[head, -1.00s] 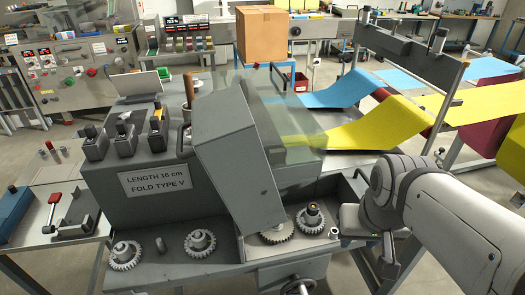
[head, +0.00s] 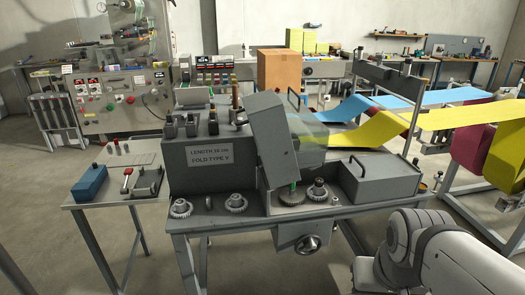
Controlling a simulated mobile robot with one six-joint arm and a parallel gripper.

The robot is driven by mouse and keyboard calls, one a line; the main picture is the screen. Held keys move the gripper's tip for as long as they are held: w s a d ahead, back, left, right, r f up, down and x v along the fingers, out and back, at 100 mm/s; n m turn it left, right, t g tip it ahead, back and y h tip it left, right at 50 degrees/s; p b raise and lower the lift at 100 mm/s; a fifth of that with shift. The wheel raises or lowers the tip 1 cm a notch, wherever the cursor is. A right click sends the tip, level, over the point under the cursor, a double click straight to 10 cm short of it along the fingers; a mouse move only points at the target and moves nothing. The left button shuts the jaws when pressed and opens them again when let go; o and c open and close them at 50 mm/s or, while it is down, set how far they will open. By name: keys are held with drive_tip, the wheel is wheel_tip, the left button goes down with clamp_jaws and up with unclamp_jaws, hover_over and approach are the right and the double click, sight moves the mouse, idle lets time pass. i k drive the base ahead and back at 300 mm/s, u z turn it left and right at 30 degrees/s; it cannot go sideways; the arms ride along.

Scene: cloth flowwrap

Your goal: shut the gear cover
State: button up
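The gear cover (head: 272,142) is a grey metal box-shaped lid on the front of the grey machine. It stands raised and tilted, leaning left at its top, so the gear bay (head: 335,205) beneath is open. Two gears show in the bay, one flat gear (head: 291,198) and one on a hub (head: 317,191). A green upright piece stands by the flat gear. My arm shows at the bottom right, well apart from the cover. My gripper's fingers do not show.
Two loose gears (head: 235,202) sit on the machine's front ledge, left of the bay. A closed grey box with a handle (head: 375,180) is right of the bay. A handwheel (head: 308,244) sticks out below. A side table (head: 110,190) stands left. Floor is free in front.

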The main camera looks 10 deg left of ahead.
sight(267, 120)
drive_tip(key=z, duration=0.1)
drive_tip(key=k, duration=0.5)
drive_tip(key=u, duration=1.15)
drive_tip(key=i, duration=1.65)
drive_tip(key=z, duration=0.55)
drive_tip(key=k, duration=0.65)
drive_tip(key=z, duration=0.2)
